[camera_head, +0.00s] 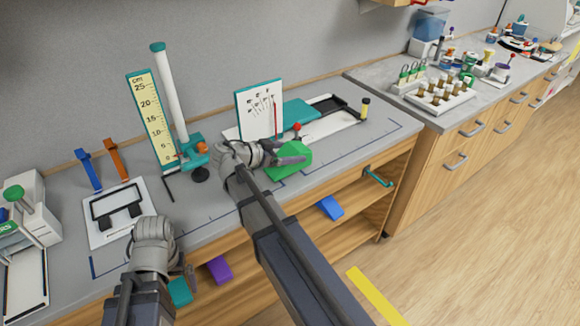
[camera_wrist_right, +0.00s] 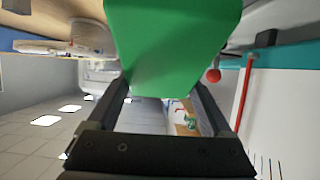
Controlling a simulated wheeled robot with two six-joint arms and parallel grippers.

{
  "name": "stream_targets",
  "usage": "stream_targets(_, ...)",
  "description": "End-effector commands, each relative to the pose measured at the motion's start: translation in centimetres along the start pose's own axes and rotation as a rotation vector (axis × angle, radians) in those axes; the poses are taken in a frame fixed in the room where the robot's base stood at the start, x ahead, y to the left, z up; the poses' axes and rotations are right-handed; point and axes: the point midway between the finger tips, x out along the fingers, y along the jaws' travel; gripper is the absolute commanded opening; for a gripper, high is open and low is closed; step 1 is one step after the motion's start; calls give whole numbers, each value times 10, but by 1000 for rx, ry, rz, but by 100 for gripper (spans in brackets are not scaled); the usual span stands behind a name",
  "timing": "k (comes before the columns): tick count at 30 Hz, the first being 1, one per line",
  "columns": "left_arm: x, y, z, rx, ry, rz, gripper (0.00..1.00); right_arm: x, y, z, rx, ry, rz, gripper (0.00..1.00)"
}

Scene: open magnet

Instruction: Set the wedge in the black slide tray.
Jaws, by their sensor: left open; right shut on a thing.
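A green wedge (camera_head: 292,159) is held by my right gripper (camera_head: 272,150) above the front part of the bench. In the right wrist view the green wedge (camera_wrist_right: 172,45) fills the upper middle, between the two fingers. A black-framed tray (camera_head: 332,101) sits on a white base behind it, by a teal ramp (camera_head: 297,113). A second black frame (camera_head: 95,212) lies on a white plate at the left; I cannot tell which of the two is the slide tray. My left gripper (camera_head: 184,270) is open and empty near the bench's front edge.
A red-tipped rod (camera_head: 297,127) and a white card (camera_head: 259,110) stand near the wedge. A ruler board (camera_head: 150,115) and white column (camera_head: 168,90) stand farther left. Blue (camera_head: 330,207), purple (camera_head: 220,268) and teal (camera_head: 179,291) blocks lie below the bench top.

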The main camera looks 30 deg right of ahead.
Motion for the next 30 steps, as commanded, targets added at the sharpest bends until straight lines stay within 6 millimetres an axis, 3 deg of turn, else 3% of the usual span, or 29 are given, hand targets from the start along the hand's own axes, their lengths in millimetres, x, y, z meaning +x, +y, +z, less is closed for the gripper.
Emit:
stream_targets(12, 38, 4, -2, 0, 0, 0, 100, 14, 0, 35, 0, 0, 0, 30)
stream_targets(23, 38, 4, -2, 0, 0, 0, 100, 14, 0, 35, 0, 0, 0, 30)
stream_targets(24, 38, 4, -2, 0, 0, 0, 100, 15, 0, 36, 0, 0, 0, 85)
stream_targets(28, 37, 4, -2, 0, 0, 0, 100, 14, 0, 35, 0, 0, 0, 100)
stream_targets(30, 37, 4, -2, 0, 0, 0, 100, 14, 0, 35, 0, 0, 0, 100)
